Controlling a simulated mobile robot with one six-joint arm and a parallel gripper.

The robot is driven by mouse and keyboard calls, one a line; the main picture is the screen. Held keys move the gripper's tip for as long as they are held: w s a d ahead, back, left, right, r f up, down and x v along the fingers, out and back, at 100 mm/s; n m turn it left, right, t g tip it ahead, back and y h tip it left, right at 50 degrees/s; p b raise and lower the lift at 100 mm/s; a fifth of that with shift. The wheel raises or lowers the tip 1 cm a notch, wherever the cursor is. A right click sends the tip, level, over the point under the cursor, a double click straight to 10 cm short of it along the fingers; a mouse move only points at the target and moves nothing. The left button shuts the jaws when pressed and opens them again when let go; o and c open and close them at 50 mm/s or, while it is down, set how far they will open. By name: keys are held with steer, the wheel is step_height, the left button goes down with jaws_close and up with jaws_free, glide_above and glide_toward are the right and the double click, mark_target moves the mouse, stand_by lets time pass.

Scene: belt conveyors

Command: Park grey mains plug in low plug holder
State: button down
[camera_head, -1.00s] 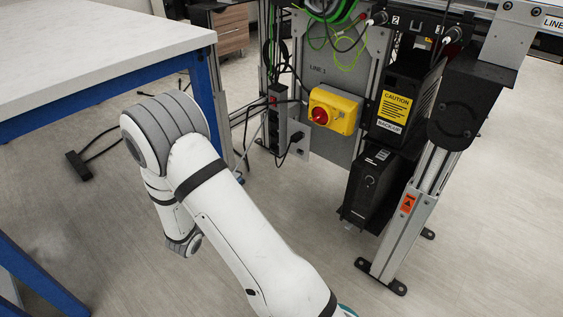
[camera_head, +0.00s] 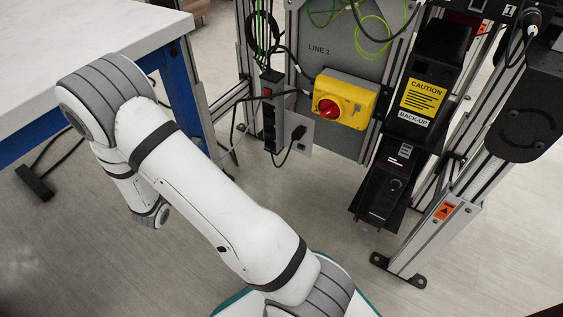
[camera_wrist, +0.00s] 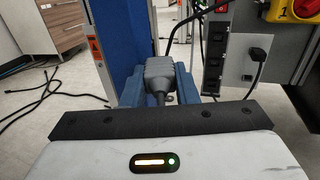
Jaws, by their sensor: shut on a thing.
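In the wrist view my gripper (camera_wrist: 159,88) is shut on the grey mains plug (camera_wrist: 158,72), which sits between its two blue fingers. In the head view my gripper and the grey plug do not show. A black socket strip (camera_head: 268,122) with a red switch is on the frame, with a grey plate (camera_head: 303,149) beside it. A black plug (camera_head: 298,132) with a cable is in that plate. The strip (camera_wrist: 214,62) and plate (camera_wrist: 233,75) show to the right of my gripper in the wrist view. I cannot make out which part is the low plug holder.
A yellow box with a red knob (camera_head: 345,99) is right of the plate. The black back-up unit (camera_head: 384,187) hangs further right. A white-topped table (camera_head: 70,60) with blue legs is on the left. Cables hang near the strip; a black power block (camera_head: 34,182) lies on the floor.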

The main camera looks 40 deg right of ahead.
steer(key=shift+d, duration=0.15)
steer(key=shift+w+d+f, duration=0.1)
steer(key=shift+d, duration=0.2)
steer(key=s+d+f+m+g+p, duration=0.1)
steer(key=d+f, duration=0.4)
steer(key=d, duration=0.5)
steer(key=s+d+f+m+g+h+p, duration=0.1)
steer(key=s+d+f+g+p, duration=0.1)
steer(key=d+f, duration=0.4)
steer(key=s+d+f+m+g+h+p, duration=0.1)
steer(key=s+d+f+p, duration=0.2)
steer(key=d, duration=1.1)
steer(key=shift+s+f, duration=0.2)
steer(key=shift+f, duration=1.35)
steer(key=shift+b+x, duration=0.4)
steer(key=shift+x, duration=0.4)
steer(key=shift+s, duration=0.1)
steer(key=c, duration=1.1)
jaws_free()
